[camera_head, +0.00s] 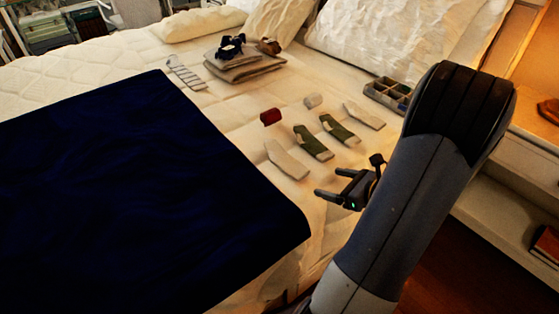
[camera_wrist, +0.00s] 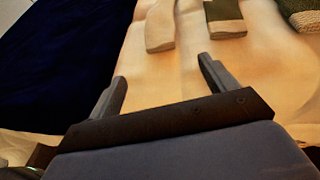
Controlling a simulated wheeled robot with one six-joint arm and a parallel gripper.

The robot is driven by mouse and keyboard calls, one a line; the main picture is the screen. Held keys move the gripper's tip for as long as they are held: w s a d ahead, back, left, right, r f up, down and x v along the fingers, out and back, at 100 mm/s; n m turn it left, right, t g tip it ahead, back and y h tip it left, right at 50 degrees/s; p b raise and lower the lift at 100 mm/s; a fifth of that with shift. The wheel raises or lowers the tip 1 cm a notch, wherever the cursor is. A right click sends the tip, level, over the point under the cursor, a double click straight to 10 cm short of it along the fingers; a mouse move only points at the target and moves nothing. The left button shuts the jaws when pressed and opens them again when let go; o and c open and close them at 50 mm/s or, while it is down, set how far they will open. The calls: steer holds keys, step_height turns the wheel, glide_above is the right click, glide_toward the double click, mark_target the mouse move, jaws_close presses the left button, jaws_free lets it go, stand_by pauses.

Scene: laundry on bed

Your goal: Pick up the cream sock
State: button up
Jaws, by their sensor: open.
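One cream sock (camera_head: 286,160) lies flat on the bed, close to the dark blue blanket. It also shows at the top of the wrist view (camera_wrist: 160,27), beyond my fingertips. A second cream sock (camera_head: 364,115) lies farther right, past two green socks with pale ends. My gripper (camera_head: 329,183) is open and empty above the bed, nearer the camera than the socks and apart from them. In the wrist view, the gap between my fingers (camera_wrist: 163,70) shows only bare bedding.
Two green socks (camera_head: 313,142) (camera_head: 339,129) lie between the cream ones. A red rolled item (camera_head: 270,117) and a pale one (camera_head: 313,101) lie behind. A compartment box (camera_head: 388,94) stands at right. Folded cloths (camera_head: 245,69) and a striped sock (camera_head: 186,74) lie farther back.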

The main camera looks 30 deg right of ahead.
mark_target(305, 174)
steer(key=x, duration=0.4)
steer(key=b+x, duration=0.1)
steer(key=x, duration=0.4)
steer(key=shift+w+r, duration=0.15)
steer(key=shift+r, duration=0.05)
steer(key=c, duration=1.1)
